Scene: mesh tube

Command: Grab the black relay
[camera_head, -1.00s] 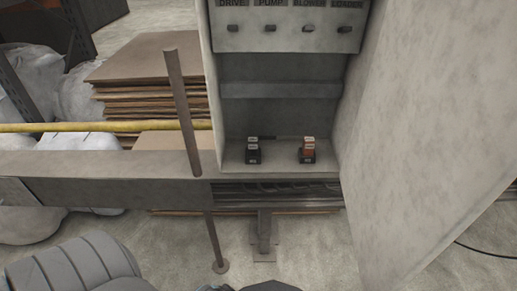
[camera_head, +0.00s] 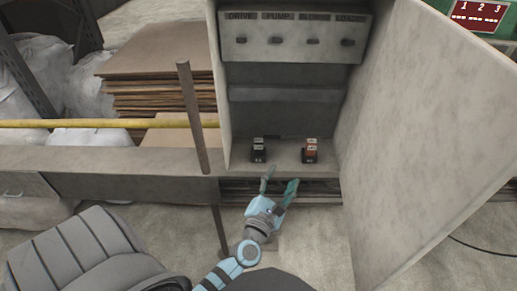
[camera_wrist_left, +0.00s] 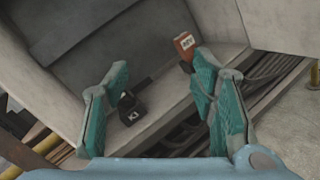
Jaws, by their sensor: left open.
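The black relay (camera_head: 259,150) stands upright on the floor of the open grey cabinet, at its left side. It also shows in the left wrist view (camera_wrist_left: 131,108), between the spread fingers and nearer the left one. An orange relay (camera_head: 310,150) stands to its right on the same shelf and shows at the top of the left wrist view (camera_wrist_left: 186,44). My left gripper (camera_head: 279,184) is open and empty, just in front of the cabinet's lower edge, below and slightly right of the black relay. It does not touch either relay. My right gripper is not in view.
The cabinet's open door (camera_head: 432,130) stands to the right. A brown upright post (camera_head: 192,118) stands left of the opening. A row of labelled switches (camera_head: 295,41) is above. A grey chair (camera_head: 85,255) is at lower left.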

